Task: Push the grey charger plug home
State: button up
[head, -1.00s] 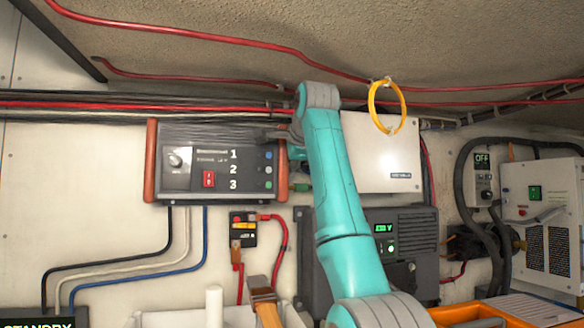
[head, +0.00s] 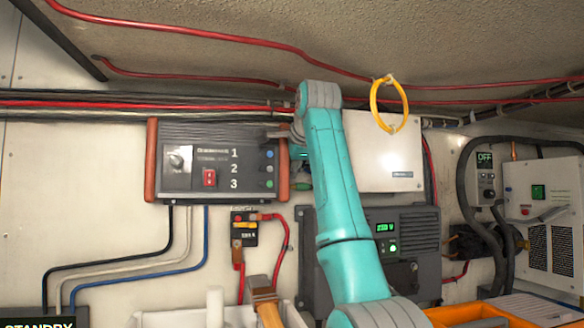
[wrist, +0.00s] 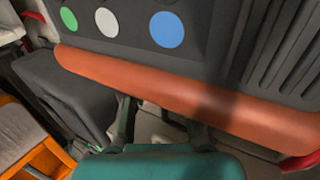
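The charger (head: 217,150) is a dark box on the wall with orange side bars and outlets numbered 1, 2 and 3. It carries blue, white and green dots, which also show large on the charger in the wrist view (wrist: 125,12). I cannot make out the grey plug; that side is largely hidden by my arm and the orange bar. My gripper (wrist: 160,118) is at the right bar. Its fingers stand apart and look empty; their tips are partly hidden.
A white box (head: 385,150) and a dark unit with a green display (head: 412,235) are right of the charger, partly behind my arm. A battery switch with red cables (head: 244,228) is below. Black, white and blue cables hang under the charger.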

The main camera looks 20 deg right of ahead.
jog(key=s, duration=0.7)
jog(key=shift+s+a+r, duration=0.15)
jog(key=shift+s+a, duration=0.25)
jog(key=shift+a, duration=0.05)
dwell(0.3)
jog(key=shift+d, duration=0.1)
